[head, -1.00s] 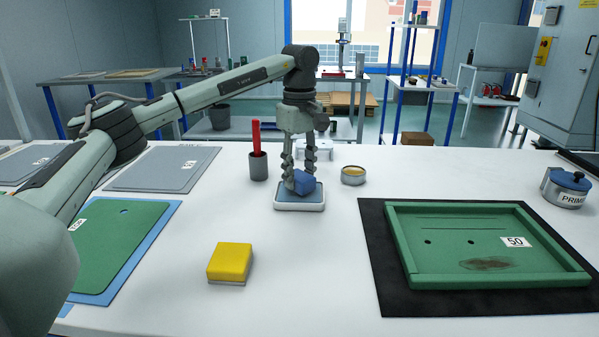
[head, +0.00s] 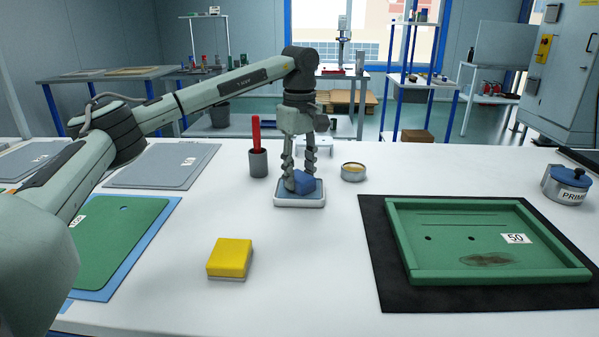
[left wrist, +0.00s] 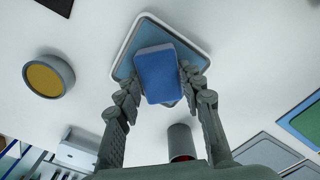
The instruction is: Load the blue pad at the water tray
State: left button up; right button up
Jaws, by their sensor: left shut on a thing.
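The blue pad (head: 304,181) is between the fingers of my left gripper (head: 302,177), which is shut on it. The pad is at the water tray (head: 300,205), a small white-rimmed tray with a blue-grey inside. In the left wrist view the blue pad (left wrist: 157,72) shows between the fingertips (left wrist: 158,80), over the water tray (left wrist: 126,40). One finger partly hides the pad in the head view. I cannot tell whether the pad touches the tray's bottom. My right gripper is not in view.
A yellow sponge block (head: 230,258) lies in front. A grey cup with a red-handled tool (head: 258,163) stands left of the tray, a round tin (head: 353,172) right of it. The green panel with raised edges (head: 470,272) lies on a black mat at right. The table between is clear.

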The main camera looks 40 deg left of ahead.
aim_at(300, 175)
pick_arm(q)
jog(key=shift+r, duration=0.1)
dwell(0.4)
notch_tip(300, 175, up, 3)
jog(key=p, duration=0.2)
jog(key=shift+f+p, duration=0.2)
jog(key=shift+p, duration=0.1)
jog(key=shift+r, duration=2.1)
